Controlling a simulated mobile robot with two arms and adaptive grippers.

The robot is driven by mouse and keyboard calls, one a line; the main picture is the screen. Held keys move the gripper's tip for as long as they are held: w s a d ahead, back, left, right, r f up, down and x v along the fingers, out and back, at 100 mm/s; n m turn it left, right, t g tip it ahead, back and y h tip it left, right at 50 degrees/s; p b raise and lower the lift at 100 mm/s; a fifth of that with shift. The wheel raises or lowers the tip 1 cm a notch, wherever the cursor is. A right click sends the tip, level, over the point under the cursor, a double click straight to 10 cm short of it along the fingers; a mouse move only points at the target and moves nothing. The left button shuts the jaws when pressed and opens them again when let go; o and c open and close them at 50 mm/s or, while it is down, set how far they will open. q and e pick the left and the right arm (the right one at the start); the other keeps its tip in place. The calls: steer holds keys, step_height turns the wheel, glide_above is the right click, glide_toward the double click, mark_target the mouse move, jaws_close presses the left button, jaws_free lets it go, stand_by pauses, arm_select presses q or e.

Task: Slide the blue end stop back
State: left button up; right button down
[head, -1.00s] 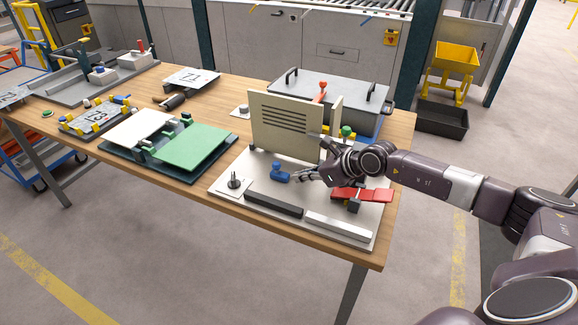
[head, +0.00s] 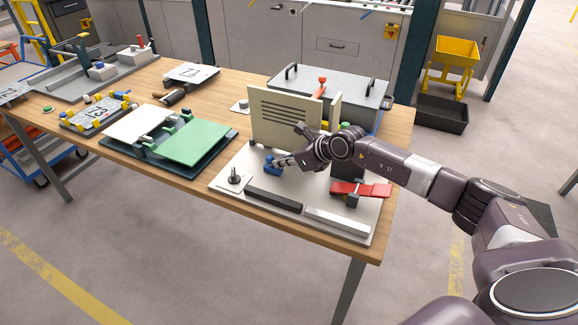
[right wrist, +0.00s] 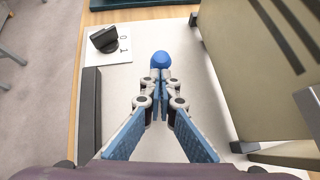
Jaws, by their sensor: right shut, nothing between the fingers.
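The blue end stop (head: 271,166) sits on the pale base plate (head: 228,196), in front of the upright cream slotted panel (head: 285,117). In the right wrist view the end stop (right wrist: 161,60) shows as a rounded blue top just beyond my fingertips. My right gripper (head: 281,163) is shut and empty, low over the plate on the right side of the end stop. In the right wrist view its closed fingertips (right wrist: 160,74) appear to meet the end stop, though actual contact is hard to tell. My left gripper is not in view.
A dark bar (head: 272,198) and a light bar (head: 338,222) lie along the plate's front. A black knob (head: 235,178) stands at its left corner, a red clamp (head: 372,189) at its right. A green and white fixture (head: 195,144) is further left.

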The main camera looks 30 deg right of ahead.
steer(key=w+a+b, duration=0.1)
steer(key=w+a, duration=0.1)
steer(key=w+a+b, duration=0.1)
steer(key=w+a, duration=0.1)
steer(key=w, duration=0.1)
steer(key=w+a+b, duration=0.1)
steer(key=w+a, duration=0.1)
steer(key=shift+w+f+b, duration=0.15)
steer(key=shift+w+b, duration=0.1)
steer(key=shift+b, duration=0.05)
steer(key=shift+w, duration=0.1)
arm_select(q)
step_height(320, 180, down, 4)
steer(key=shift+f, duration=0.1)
arm_select(e)
steer(key=shift+r, duration=0.25)
steer(key=shift+f, duration=0.1)
